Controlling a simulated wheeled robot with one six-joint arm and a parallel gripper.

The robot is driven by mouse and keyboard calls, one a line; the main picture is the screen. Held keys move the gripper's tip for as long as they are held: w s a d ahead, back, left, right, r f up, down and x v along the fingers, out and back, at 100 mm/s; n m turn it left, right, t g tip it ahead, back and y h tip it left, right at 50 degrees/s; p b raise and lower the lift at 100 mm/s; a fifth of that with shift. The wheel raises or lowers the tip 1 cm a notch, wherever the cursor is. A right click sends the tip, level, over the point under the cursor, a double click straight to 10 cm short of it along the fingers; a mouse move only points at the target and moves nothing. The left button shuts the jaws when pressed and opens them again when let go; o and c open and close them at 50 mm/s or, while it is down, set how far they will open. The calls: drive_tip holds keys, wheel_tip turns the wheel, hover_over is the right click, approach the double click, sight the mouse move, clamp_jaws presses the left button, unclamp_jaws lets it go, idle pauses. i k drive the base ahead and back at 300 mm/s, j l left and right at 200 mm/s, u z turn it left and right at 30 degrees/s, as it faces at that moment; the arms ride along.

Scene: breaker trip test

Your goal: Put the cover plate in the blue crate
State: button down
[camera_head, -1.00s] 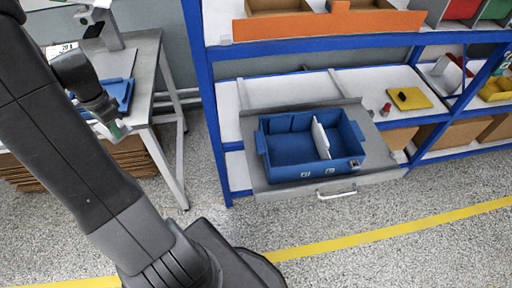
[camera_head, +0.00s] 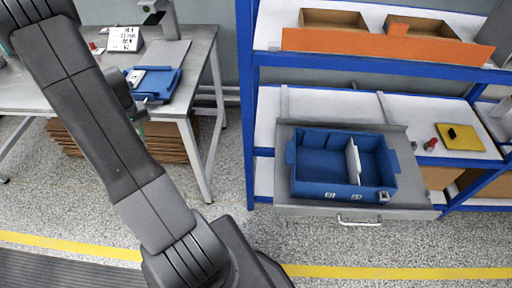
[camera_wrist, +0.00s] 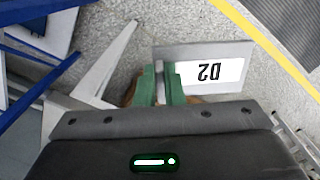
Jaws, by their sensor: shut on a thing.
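The cover plate (camera_wrist: 215,65) is a flat grey plate with a white "D2" label, upside down in the wrist view. My gripper (camera_wrist: 166,84) has green fingers shut on its near left edge and holds it out over the floor in that view. In the head view my gripper is mostly hidden by my arm, and I cannot clearly make out the plate there. The blue crate (camera_head: 322,190) stands on a pulled-out grey shelf tray at right, well apart from my gripper. A white divider (camera_head: 353,161) splits it; both visible compartments look empty.
A grey workbench (camera_head: 60,78) at left holds a blue tray (camera_head: 172,80) and a label stand (camera_head: 125,38). The blue rack's upper shelf with an orange front (camera_head: 385,51) overhangs behind the crate. A yellow pad (camera_head: 460,138) lies right of it. Floor between bench and rack is clear.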

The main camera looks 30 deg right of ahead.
sight(309, 171)
drive_tip(key=k+l+u, duration=0.35)
drive_tip(key=l, duration=0.35)
drive_tip(key=k+l+u, duration=0.35)
drive_tip(key=l, duration=0.25)
drive_tip(key=k+l+u, duration=0.35)
drive_tip(key=k, duration=0.25)
drive_tip(key=l, duration=0.1)
